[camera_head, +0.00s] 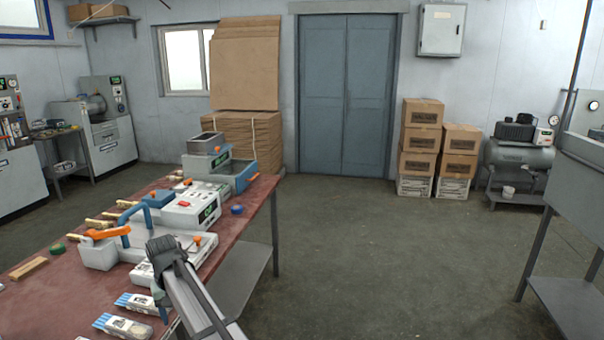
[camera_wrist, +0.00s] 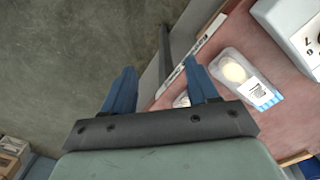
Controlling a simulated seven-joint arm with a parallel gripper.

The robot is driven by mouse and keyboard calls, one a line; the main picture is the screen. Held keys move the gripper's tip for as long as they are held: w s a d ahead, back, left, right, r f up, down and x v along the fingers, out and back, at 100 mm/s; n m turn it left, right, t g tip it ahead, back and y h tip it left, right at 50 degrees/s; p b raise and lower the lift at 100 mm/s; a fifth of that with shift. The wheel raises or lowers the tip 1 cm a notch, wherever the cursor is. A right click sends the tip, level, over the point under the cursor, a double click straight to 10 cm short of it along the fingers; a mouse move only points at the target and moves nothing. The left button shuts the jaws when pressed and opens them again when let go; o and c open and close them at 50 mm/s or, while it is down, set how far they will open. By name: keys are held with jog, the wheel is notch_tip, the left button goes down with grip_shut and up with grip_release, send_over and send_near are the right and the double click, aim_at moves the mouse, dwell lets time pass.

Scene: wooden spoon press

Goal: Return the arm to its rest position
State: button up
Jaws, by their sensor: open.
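My gripper shows in the wrist view (camera_wrist: 160,88) with its two blue fingers apart and nothing between them. It hangs over the edge of the red-topped table, partly above the grey floor. In the head view my arm (camera_head: 190,290) reaches in from the bottom, and its dark wrist end is beside the table's right edge. The fingers are mostly hidden there. The press machine (camera_head: 195,208), white with blue and orange parts, stands on the table (camera_head: 60,300) beyond my arm.
Clear-and-blue packs (camera_head: 122,326) lie near the table's front, and one shows close to the right finger in the wrist view (camera_wrist: 240,78). A wooden block (camera_head: 28,268) lies at left. Stacked cartons (camera_head: 421,140) stand by the far wall. The middle floor (camera_head: 380,250) is free.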

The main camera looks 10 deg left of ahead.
jog(key=w+d+f+m, duration=0.1)
jog(key=w+d+f, duration=0.3)
jog(key=d, duration=0.7)
jog(key=w+d+f+m, duration=0.2)
jog(key=d+f, duration=0.4)
jog(key=d, duration=0.5)
jog(key=w+d+f+m, duration=0.1)
jog(key=w+d+f, duration=0.2)
jog(key=d+f, duration=0.55)
jog(key=s+d+f+m, duration=0.2)
jog(key=s+d+f, duration=0.1)
jog(key=d, duration=0.8)
jog(key=s+d+f+m, duration=0.15)
jog(key=s+d, duration=0.25)
jog(key=d, duration=0.8)
jog(key=s+d+f+m, duration=0.1)
jog(key=s+d+f, duration=0.25)
jog(key=d, duration=0.75)
jog(key=s+f+g, duration=0.3)
jog(key=s+f, duration=0.7)
jog(key=s, duration=0.4)
jog(key=s+f+g, duration=0.3)
jog(key=s+f, duration=0.7)
jog(key=s, duration=0.5)
jog(key=shift+g, duration=0.4)
